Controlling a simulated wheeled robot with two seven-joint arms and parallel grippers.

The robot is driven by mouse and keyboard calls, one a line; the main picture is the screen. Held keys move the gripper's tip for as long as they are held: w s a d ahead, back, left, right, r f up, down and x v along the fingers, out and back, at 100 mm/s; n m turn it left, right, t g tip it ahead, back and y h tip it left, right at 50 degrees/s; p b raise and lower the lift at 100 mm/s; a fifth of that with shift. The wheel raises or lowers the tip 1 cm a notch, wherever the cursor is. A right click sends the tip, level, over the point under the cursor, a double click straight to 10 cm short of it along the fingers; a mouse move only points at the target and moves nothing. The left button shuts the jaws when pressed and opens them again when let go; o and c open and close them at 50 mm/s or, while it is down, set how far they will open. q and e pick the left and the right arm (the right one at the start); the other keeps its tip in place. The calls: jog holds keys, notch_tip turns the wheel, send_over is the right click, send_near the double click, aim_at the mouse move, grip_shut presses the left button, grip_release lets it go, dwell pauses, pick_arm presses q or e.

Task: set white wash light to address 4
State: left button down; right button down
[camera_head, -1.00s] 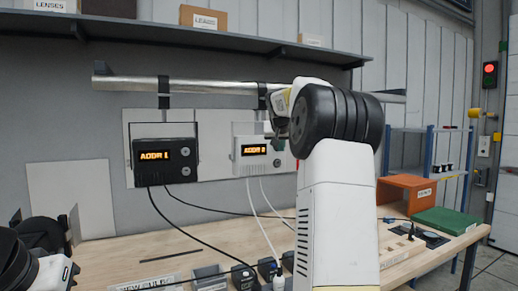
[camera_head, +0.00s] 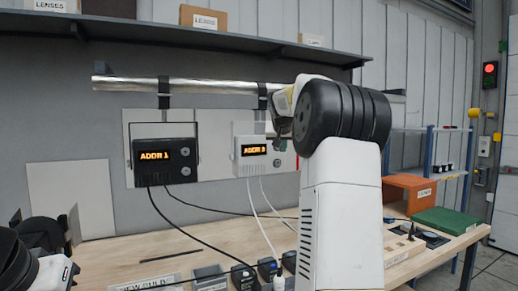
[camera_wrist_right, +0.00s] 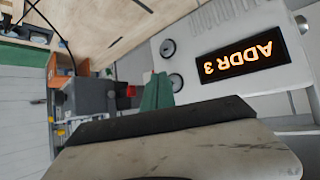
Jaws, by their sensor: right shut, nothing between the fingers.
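The white wash light (camera_head: 242,166) hangs on the wall pipe, and its display reads ADDR 3. In the right wrist view the light (camera_wrist_right: 235,25) is upside down, with the same reading and two round buttons beside the display. My right gripper (camera_head: 279,142) is shut and empty at the right side of the light, by its upper button. Its greenish fingertips (camera_wrist_right: 157,92) show near the buttons in the wrist view; contact cannot be told. My left arm shows at the lower left; whether its gripper (camera_head: 44,234) is open is unclear.
A black light (camera_head: 163,174) reading ADDR 1 hangs to the left on the same pipe (camera_head: 200,84). Cables run down to small boxes on the wooden bench (camera_head: 140,252). An orange box (camera_head: 408,192) and a green case (camera_head: 445,221) stand at the right. A shelf is above.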

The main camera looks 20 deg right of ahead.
jog(key=s, duration=0.5)
jog(key=shift+d, duration=0.2)
dwell(0.3)
jog(key=shift+s, duration=0.1)
dwell(2.3)
jog(key=s, duration=0.3)
jog(key=shift+s+d, duration=0.15)
jog(key=shift+s, duration=0.15)
jog(key=w, duration=0.8)
jog(key=shift+w+a, duration=0.35)
jog(key=shift+w, duration=0.05)
